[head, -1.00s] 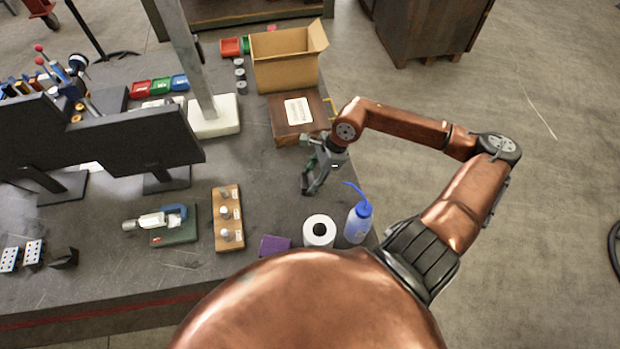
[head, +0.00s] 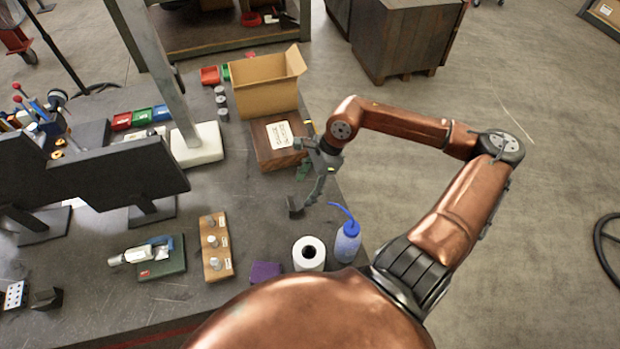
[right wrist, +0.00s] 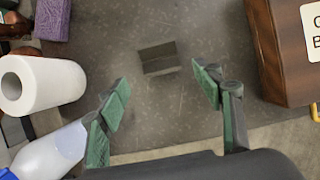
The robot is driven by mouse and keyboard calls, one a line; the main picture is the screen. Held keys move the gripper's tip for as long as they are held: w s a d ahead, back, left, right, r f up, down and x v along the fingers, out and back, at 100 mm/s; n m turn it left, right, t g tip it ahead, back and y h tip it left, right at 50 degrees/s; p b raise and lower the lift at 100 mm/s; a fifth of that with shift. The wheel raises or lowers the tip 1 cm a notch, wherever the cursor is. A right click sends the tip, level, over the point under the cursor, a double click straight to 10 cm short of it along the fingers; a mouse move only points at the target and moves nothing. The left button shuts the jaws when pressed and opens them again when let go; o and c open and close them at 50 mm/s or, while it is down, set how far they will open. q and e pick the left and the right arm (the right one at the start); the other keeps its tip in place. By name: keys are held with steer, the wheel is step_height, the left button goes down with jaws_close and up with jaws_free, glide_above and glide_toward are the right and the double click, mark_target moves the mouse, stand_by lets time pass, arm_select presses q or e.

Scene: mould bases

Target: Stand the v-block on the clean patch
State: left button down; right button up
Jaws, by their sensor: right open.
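The v-block (head: 295,207), a small dark grey block, is on the dark bench at the tip of my right gripper (head: 304,188). In the right wrist view the v-block (right wrist: 158,58) shows a groove across it. It lies ahead of and between the green-padded fingertips of my right gripper (right wrist: 163,92), which are spread wide and apart from it. Part of the v-block is hidden by a finger in the head view. I cannot make out the clean patch. My left gripper is out of view.
A paper roll (head: 309,253) and a blue-capped bottle (head: 347,243) stand near the bench edge. A wooden box (head: 267,154) and an open carton (head: 266,98) are behind. A purple block (head: 265,272), a peg board (head: 216,268) and monitors (head: 125,172) are left.

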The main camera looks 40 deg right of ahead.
steer(key=shift+v, duration=2.35)
